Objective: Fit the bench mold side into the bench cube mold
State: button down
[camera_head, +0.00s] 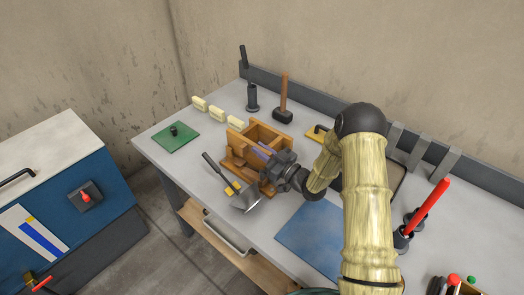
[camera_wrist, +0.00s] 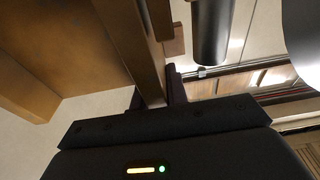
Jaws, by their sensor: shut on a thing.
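The bench cube mold (camera_head: 268,133) is an open wooden box on the grey bench, in the middle of the head view. My gripper (camera_head: 265,154) is at its near side, its fingers partly hidden by my wrist. In the wrist view my gripper (camera_wrist: 155,98) is shut on a thin wooden board, the bench mold side (camera_wrist: 145,45), which stands out from between the dark fingers. A large brown wooden face of the mold (camera_wrist: 60,45) fills the left of that view, close beside the board. I cannot tell whether the board touches the mold or sits in it.
A trowel (camera_head: 246,199) lies just in front of the mold. A blue mat (camera_head: 312,238) lies right of the trowel.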

jog(key=shift+r, duration=0.1)
jog(key=shift+r+p, duration=1.95)
jog(key=shift+r, duration=1.65)
jog(key=shift+b, duration=0.8)
dwell(0.6)
jog(key=shift+f+b, duration=2.5)
jog(key=shift+f, duration=0.2)
